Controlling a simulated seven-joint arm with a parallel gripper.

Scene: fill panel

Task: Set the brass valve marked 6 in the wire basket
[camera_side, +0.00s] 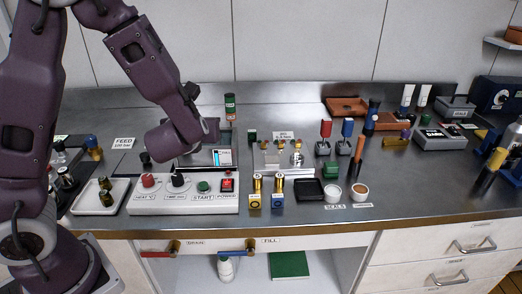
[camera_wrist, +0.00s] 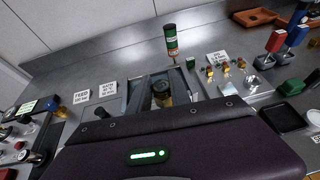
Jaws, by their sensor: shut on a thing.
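In the wrist view, my gripper (camera_wrist: 161,92) is shut on a small brass-coloured piece (camera_wrist: 162,99), held between its two grey fingers. I cannot read a number on it, so I cannot tell if it is the valve marked 6. In the side view, my wrist hides the fingers and the held piece. I cannot make out a wire basket in either view.
A white control box (camera_side: 180,205) with knobs and buttons lies along the front edge.

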